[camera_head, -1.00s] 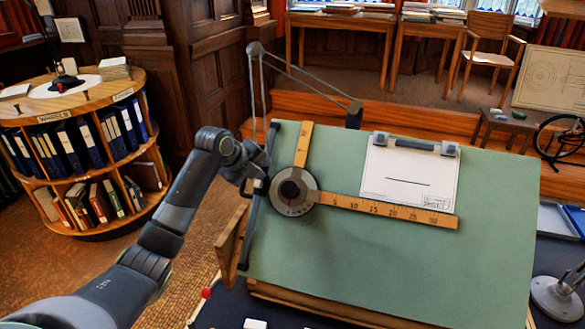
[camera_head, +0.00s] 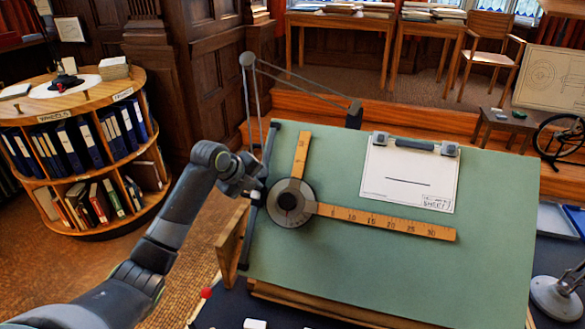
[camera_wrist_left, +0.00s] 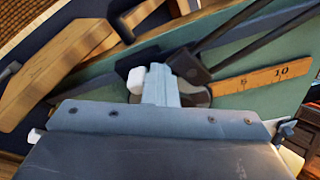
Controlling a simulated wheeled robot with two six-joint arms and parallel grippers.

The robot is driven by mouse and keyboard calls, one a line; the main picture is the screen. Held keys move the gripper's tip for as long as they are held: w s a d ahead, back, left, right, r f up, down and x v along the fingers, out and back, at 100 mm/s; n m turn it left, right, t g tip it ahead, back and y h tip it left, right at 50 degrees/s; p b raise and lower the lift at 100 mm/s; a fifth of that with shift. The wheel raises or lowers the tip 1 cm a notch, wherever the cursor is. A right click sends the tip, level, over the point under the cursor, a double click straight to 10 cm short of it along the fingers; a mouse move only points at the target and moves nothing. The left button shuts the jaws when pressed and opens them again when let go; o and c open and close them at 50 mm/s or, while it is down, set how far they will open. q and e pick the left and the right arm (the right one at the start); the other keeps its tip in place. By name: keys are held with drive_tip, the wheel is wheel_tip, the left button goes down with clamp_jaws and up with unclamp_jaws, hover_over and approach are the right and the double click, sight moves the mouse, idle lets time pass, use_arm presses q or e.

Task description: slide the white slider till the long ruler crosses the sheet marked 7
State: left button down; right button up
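The long ruler (camera_head: 385,221) lies across the green drafting board (camera_head: 480,252), below the lower edge of a white sheet (camera_head: 408,180) and not on it. The print in the sheet's corner is too small to read surely. The ruler joins a round grey drafting head (camera_head: 290,203). My left gripper (camera_head: 258,187) is at the board's left rail. In the left wrist view its pale fingers (camera_wrist_left: 162,86) look shut together, beside the white slider (camera_wrist_left: 137,80) and apparently touching it. The slider is hidden in the head view. My right gripper is not in view.
A clip bar (camera_head: 415,144) holds the sheet's top. A short ruler (camera_head: 302,155) rises from the head, and a jointed linkage (camera_head: 305,82) stands behind. A round bookcase (camera_head: 80,150) is at left; a lamp base (camera_head: 556,298) is at right.

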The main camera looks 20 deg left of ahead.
sight(258, 204)
use_arm(q)
drive_tip(key=shift+s+d+f, duration=0.15)
drive_tip(key=shift+s+f, duration=1.3)
drive_tip(key=shift+f, duration=0.05)
drive_tip(key=shift+s+f, duration=0.65)
drive_tip(key=shift+f, duration=0.05)
drive_tip(key=shift+w+r, duration=0.1)
drive_tip(key=shift+r, duration=0.05)
drive_tip(key=shift+w+r+p, duration=0.4)
drive_tip(key=shift+r+p, duration=0.25)
drive_tip(key=shift+p, duration=0.1)
drive_tip(key=s+d+p+v, duration=0.1)
drive_tip(key=p+v, duration=0.5)
drive_tip(key=shift+f, duration=0.15)
drive_tip(key=shift+d, duration=0.15)
